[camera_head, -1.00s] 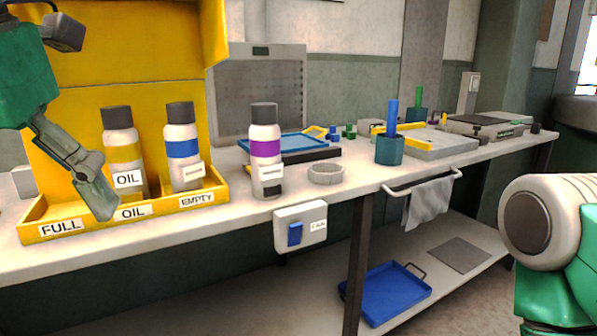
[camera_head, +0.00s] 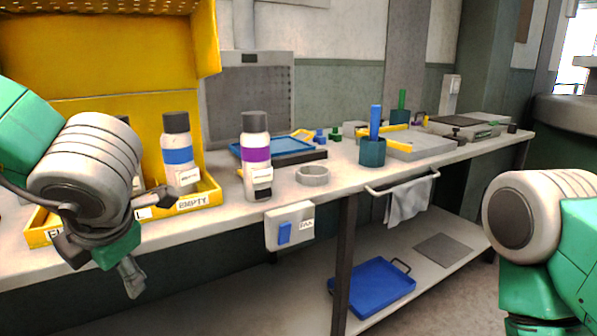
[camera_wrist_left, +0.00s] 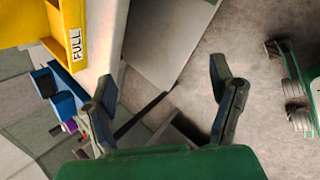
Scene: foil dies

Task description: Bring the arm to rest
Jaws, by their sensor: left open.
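My left gripper (camera_head: 131,278) hangs in front of the bench's front edge at the left, pointing down, with nothing held. In the left wrist view its two fingers (camera_wrist_left: 165,85) stand wide apart over the floor. The left arm's wrist covers part of the yellow bin (camera_head: 205,198) and the bottle with the yellow label. The bin's FULL label shows in the left wrist view (camera_wrist_left: 75,44). My right arm shows only as a grey and green link at the right edge; its gripper is out of view.
A blue-banded bottle (camera_head: 178,150) stands in the bin, and a purple-banded bottle (camera_head: 256,158) stands beside it. A grey ring (camera_head: 312,175) and a teal cup (camera_head: 372,152) sit on the bench. A switch box (camera_head: 290,226) is on the bench front. A blue tray (camera_head: 372,285) lies on the lower shelf.

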